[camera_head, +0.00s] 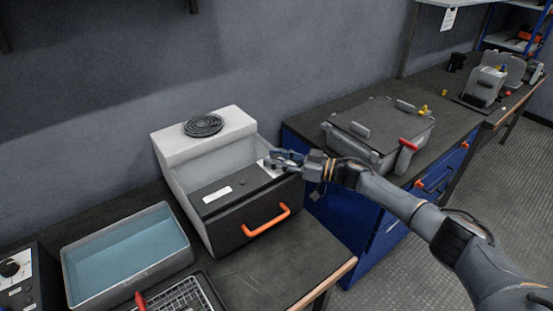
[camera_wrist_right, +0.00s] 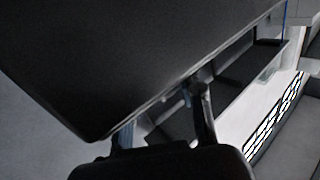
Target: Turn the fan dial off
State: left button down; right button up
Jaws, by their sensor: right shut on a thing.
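A grey and white box unit (camera_head: 185,140) with a round black fan grille (camera_head: 203,125) on top stands on the bench, mid-left in the head view. Its sloped black front (camera_head: 240,212) carries an orange handle (camera_head: 266,219). A white plate (camera_head: 268,168) sits at its upper right corner. My right gripper (camera_head: 277,160) is at this plate, shut on a small part that appears to be the fan dial; the fingers hide it. In the right wrist view, the fingers (camera_wrist_right: 165,120) are beside a large black panel (camera_wrist_right: 130,55), and the dial cannot be made out. My left gripper is not in view.
A blue-filled tray (camera_head: 70,278) and a wire basket (camera_head: 205,290) are at the front left. A black box with a white-faced dial (camera_head: 12,268) is at the left edge. A grey lidded case (camera_head: 350,150) stands on the blue cabinet (camera_head: 345,220), behind my right arm.

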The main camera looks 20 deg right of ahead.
jog(key=o, duration=1.2)
jog(key=v, duration=1.2)
